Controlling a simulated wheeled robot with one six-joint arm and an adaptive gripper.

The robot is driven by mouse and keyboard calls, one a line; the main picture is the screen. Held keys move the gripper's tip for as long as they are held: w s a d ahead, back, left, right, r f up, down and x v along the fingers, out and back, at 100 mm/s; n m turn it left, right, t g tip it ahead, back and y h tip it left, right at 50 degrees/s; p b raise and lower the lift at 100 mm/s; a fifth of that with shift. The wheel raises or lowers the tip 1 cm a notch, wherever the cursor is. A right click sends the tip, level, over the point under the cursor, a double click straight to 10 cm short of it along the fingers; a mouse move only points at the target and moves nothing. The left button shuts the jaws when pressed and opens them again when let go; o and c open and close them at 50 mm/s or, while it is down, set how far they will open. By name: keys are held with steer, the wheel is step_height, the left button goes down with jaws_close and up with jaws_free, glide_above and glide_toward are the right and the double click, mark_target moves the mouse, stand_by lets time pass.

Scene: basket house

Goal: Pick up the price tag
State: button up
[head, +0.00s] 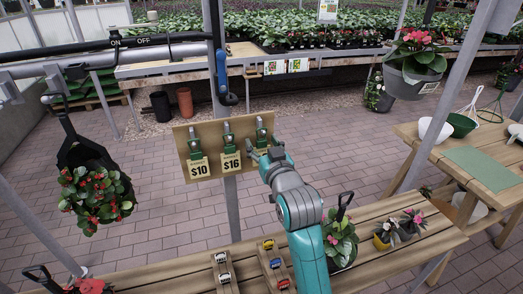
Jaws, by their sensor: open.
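A tan wooden board (209,135) is mounted on a grey post. It bears three green-and-silver clips. A price tag reading $10 (199,170) hangs under the left clip, and a price tag reading $16 (231,162) hangs under the middle clip. The right clip (262,128) is partly behind my gripper (259,155); I cannot tell whether a tag hangs there. My gripper is open in front of the board's right part, just right of the $16 tag. Whether it touches anything is unclear.
A slatted bench (400,247) below my arm holds small potted plants and toy cars. A black hanging planter (90,165) is at left, and a grey hanging pot (408,82) is at upper right. A wooden table (485,165) stands at right. Brick floor (330,140) is open behind.

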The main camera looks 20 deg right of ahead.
steer(key=shift+w, duration=0.55)
steer(key=c, duration=1)
steer(key=shift+o, duration=0.2)
steer(key=shift+r, duration=0.15)
